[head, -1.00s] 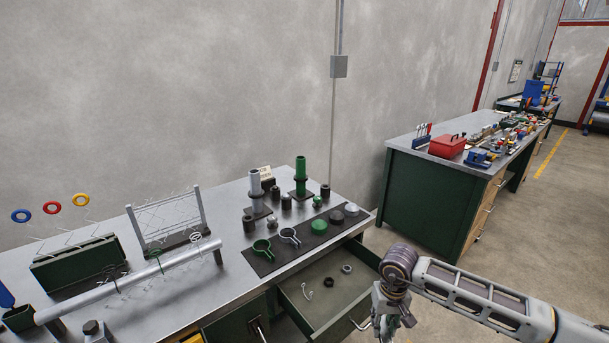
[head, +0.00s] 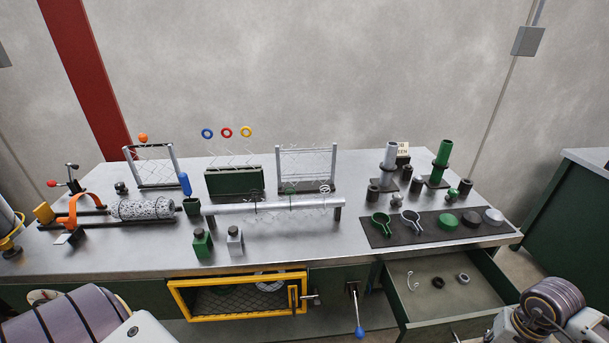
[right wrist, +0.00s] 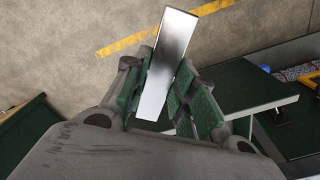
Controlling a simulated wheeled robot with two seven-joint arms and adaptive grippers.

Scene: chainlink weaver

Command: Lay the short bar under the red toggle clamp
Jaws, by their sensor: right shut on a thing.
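The short bar is a flat, shiny silver piece (right wrist: 178,42), held lengthwise between the green-padded fingers of my right gripper (right wrist: 167,88) in the right wrist view. The gripper is shut on it, and the bar sticks out beyond the fingertips. In the head view my right arm shows at the lower right corner, and the bar is not visible there. The red toggle clamp (head: 72,182), dark with a red-tipped lever, stands at the far left of the bench, well away from my right arm. My left arm fills the lower left corner; its gripper is out of view.
A long grey tube (head: 285,206) lies mid-bench. An open drawer (head: 470,310) juts out at the right, beside my right arm. A yellow-framed door (head: 238,278) is below.

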